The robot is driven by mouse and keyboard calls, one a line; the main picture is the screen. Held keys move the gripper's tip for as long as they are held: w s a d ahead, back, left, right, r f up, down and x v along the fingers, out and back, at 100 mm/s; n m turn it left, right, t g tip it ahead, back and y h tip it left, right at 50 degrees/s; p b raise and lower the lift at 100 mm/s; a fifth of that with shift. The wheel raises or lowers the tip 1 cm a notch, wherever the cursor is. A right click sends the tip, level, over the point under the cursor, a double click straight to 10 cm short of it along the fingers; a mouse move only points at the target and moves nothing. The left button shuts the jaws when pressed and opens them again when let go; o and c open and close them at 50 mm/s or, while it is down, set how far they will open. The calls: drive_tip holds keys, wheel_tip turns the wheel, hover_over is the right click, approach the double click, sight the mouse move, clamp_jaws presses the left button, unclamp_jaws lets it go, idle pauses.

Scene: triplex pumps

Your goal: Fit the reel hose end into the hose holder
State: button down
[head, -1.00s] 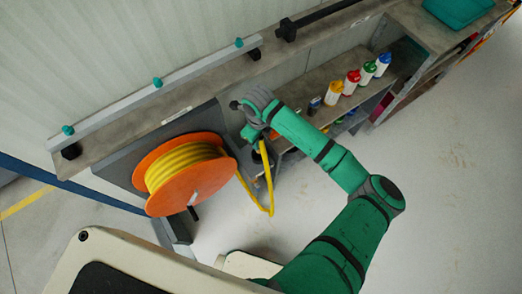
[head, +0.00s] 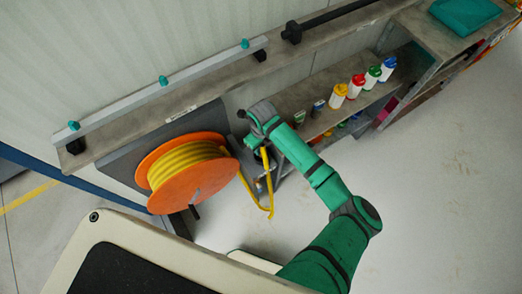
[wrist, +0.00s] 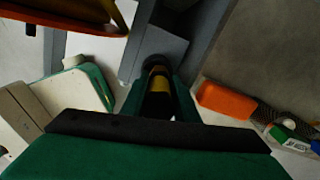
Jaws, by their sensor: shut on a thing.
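The orange reel (head: 205,183) stands at left centre in the head view, wound with yellow hose (head: 183,160). The hose leaves the reel, hangs in a loop (head: 268,212) and rises to my gripper (head: 255,150). In the wrist view my gripper (wrist: 158,100) is shut on the black-and-yellow hose end (wrist: 158,80), between its green fingers. A grey bracket-like part (wrist: 165,50) lies just beyond the hose end in the wrist view. I cannot tell whether it is the hose holder or whether the hose end touches it. The reel's rim (wrist: 70,12) shows at the top left.
A shelf (head: 310,98) right of my gripper carries several coloured bottles (head: 356,85). A rail with teal knobs (head: 163,81) runs along the wall ledge. In the wrist view an orange-handled tool (wrist: 225,101) lies close on the right. The floor (head: 430,190) at right is clear.

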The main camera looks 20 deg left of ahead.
drive_tip(key=shift+s+d+f, duration=0.15)
drive_tip(key=shift+s+f, duration=0.2)
drive_tip(key=shift+f, duration=0.25)
drive_tip(key=shift+s+d+f, duration=0.15)
drive_tip(key=shift+s+f, duration=0.2)
drive_tip(key=shift+f, duration=0.25)
drive_tip(key=c, duration=1.5)
unclamp_jaws()
drive_tip(key=shift+w+a+f, duration=0.1)
drive_tip(key=shift+w+f, duration=0.05)
drive_tip(key=shift+f, duration=0.1)
drive_tip(key=shift+o, duration=0.2)
drive_tip(key=shift+w+a+f+g, duration=0.2)
drive_tip(key=shift+a+f+g, duration=0.1)
drive_tip(key=shift+a, duration=0.15)
drive_tip(key=shift+w+d+r, duration=0.15)
drive_tip(key=shift+d+r, duration=0.1)
drive_tip(key=shift+d, duration=0.15)
drive_tip(key=shift+a, duration=0.1)
wheel_tip(320, 180, up, 12)
drive_tip(key=shift+r, duration=0.1)
